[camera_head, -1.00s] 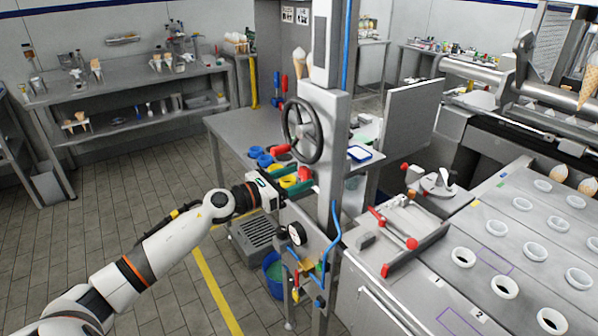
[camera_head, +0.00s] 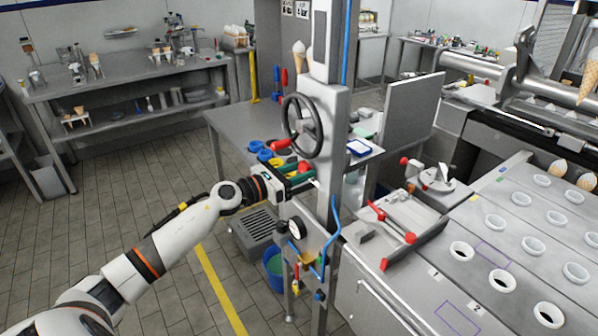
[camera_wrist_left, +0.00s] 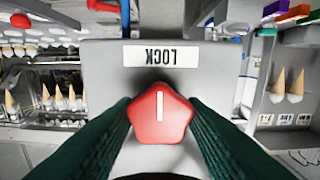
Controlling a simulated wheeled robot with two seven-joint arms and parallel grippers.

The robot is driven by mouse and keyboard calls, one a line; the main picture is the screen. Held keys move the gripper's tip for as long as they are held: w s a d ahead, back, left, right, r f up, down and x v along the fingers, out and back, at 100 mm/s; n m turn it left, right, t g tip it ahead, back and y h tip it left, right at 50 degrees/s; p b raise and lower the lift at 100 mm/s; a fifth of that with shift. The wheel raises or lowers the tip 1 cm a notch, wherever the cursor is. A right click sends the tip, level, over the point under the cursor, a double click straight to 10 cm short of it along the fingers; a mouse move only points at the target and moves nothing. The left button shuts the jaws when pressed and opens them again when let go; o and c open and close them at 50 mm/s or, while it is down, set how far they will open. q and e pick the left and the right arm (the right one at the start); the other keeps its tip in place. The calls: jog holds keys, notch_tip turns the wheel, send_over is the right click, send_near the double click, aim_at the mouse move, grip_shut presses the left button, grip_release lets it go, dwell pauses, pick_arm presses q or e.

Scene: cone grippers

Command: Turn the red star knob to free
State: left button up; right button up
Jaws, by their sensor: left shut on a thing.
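The red star knob (camera_wrist_left: 160,116) sits in the middle of the left wrist view, on a light grey panel (camera_wrist_left: 105,62). A white line on its face points up towards a white label reading LOCK (camera_wrist_left: 160,56), which appears upside down. The dark green fingers of my left gripper (camera_wrist_left: 160,122) stand on both sides of the knob and are shut on it. In the head view my left gripper (camera_head: 312,182) reaches the grey column (camera_head: 325,150) from the left; the knob cannot be made out there. My right gripper is not in view.
A black handwheel (camera_head: 302,126) is on the column just above my left gripper. A round gauge (camera_head: 296,228) and a blue hose (camera_head: 332,240) are below it. A steel table (camera_head: 228,122) stands behind. A worktop with white rings (camera_head: 502,282) lies right.

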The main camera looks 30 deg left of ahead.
pick_arm(q)
jog(key=n+p, duration=0.1)
jog(key=n, duration=0.3)
jog(key=shift+r+p, duration=0.1)
jog(key=shift+p, duration=0.25)
jog(key=n+p, duration=0.2)
jog(key=n, duration=0.2)
jog(key=n+p, duration=0.2)
jog(key=n, duration=0.3)
jog(key=shift+n, duration=0.4)
jog(key=shift+n+p, duration=0.95)
jog(key=shift+n, duration=0.95)
